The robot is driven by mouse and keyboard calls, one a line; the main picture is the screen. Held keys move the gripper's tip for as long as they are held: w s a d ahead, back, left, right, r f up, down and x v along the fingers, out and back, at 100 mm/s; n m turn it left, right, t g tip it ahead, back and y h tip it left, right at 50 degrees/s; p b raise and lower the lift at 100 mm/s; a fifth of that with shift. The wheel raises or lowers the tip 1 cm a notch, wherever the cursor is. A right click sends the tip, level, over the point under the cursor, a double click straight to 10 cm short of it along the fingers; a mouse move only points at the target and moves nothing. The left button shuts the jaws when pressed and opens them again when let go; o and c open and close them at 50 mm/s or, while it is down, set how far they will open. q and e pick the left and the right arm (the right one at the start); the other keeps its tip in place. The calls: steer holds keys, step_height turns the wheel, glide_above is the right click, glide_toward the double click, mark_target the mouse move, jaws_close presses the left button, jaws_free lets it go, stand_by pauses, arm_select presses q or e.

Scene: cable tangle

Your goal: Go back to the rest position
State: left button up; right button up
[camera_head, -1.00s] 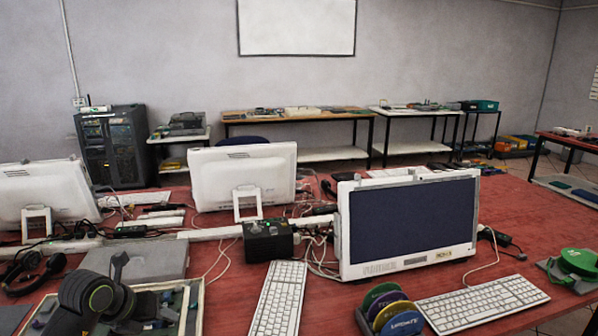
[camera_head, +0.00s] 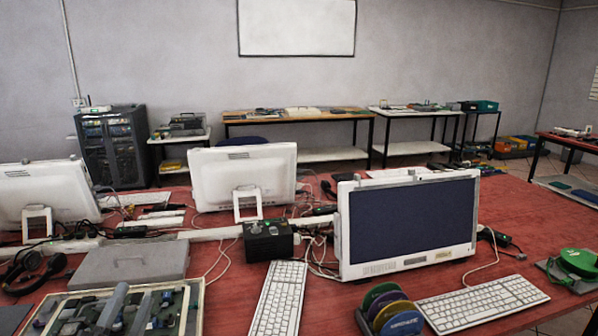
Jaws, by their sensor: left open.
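Low at the left of the head view, two grey finger-like bars rise over the open tray (camera_head: 200,300). They look like the spread fingers of my left gripper (camera_head: 126,311), open with nothing seen between them. The rest of my left arm is below the picture, and my right gripper is not in view. Light and dark cables (camera_head: 318,252) lie loosely tangled between the monitors on the red table (camera_head: 520,225).
A big monitor (camera_head: 405,225) stands at the centre right, a white keyboard (camera_head: 280,300) before it to the left. A second keyboard (camera_head: 482,302), a disc rack (camera_head: 388,312), a black box (camera_head: 268,240) and a grey case (camera_head: 135,263) crowd the front. The table's right side is clearer.

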arm_select(q)
steer(key=s+a+f+n+g+y, duration=0.4)
steer(key=a+f+n+g+y, duration=0.1)
steer(key=f+n, duration=0.2)
steer(key=s+a+f+n+g+y, duration=0.4)
steer(key=s+f+n+g+y, duration=0.1)
steer(key=f+n, duration=0.3)
steer(key=s+d+f+n+g+h, duration=0.1)
steer(key=s+d+f+g+h, duration=0.3)
steer(key=s+f, duration=0.35)
steer(key=s+d+f+n+g+h, duration=0.1)
steer(key=s+d+f+g, duration=0.2)
steer(key=s+f+g, duration=0.45)
step_height(320, 180, down, 23)
steer(key=s+a+p, duration=0.1)
steer(key=s+a, duration=0.1)
steer(key=s, duration=0.1)
steer(key=s+d+f+h+p, duration=0.1)
steer(key=s+f, duration=1.2)
steer(key=s, duration=0.1)
steer(key=shift+s+d+g, duration=0.15)
steer(key=shift+d+g, duration=0.2)
